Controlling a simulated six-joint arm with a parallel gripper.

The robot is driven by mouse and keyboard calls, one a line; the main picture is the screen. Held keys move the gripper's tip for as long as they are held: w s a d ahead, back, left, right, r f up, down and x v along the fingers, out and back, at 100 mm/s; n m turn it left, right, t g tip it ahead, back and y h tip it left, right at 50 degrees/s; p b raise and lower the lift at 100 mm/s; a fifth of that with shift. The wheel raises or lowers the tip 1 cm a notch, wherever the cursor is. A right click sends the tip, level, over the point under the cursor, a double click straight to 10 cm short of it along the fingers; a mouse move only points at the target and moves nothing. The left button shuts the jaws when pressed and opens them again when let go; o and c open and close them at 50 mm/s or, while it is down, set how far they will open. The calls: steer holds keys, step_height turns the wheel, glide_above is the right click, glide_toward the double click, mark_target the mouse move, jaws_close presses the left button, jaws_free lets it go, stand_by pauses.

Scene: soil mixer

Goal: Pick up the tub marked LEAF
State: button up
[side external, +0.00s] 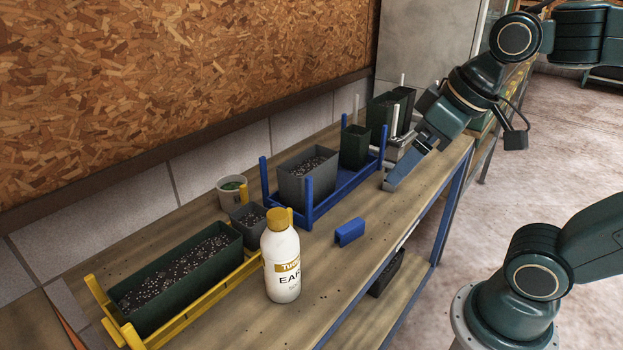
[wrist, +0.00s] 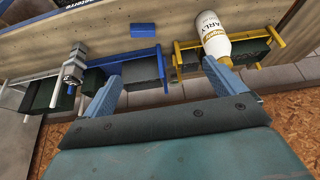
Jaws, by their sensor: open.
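No LEAF marking is readable in either view. My gripper (side external: 394,183) is over the right part of the bench, to the right of the blue rack and well apart from the white tub. In the wrist view my gripper (wrist: 162,72) has its two blue fingers wide apart, with nothing held between them.
A white bottle (side external: 282,262) with a yellow cap stands in front. A yellow rack (side external: 182,323) holds a long green planter. A blue rack (side external: 347,185) holds grey and green pots. A small grey pot (side external: 247,224) and a blue block (side external: 349,232) are between; the front-right bench is clear.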

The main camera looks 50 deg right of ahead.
steer(key=w+a+r+n+g, duration=0.1)
steer(key=w+r+n, duration=0.2)
steer(key=w, duration=1.7)
steer(key=w+f+n+g, duration=0.1)
steer(key=w+f, duration=0.5)
steer(key=w, duration=0.4)
steer(key=w+f+n+y, duration=0.1)
steer(key=w+f+n, duration=0.1)
steer(key=w+f, duration=0.4)
steer(key=w, duration=0.4)
steer(key=shift+a+g+y, duration=0.15)
steer(key=shift+g+y, duration=0.15)
steer(key=shift+g, duration=0.1)
glide_toward(232, 186)
steer(key=shift+s+a+f, duration=0.45)
steer(key=shift+a+f, duration=0.15)
steer(key=shift+a, duration=0.15)
steer(key=shift+s+a+f, duration=0.45)
steer(key=shift+a+f, duration=0.1)
steer(key=shift+a, duration=0.2)
steer(key=shift+x, duration=2.6)
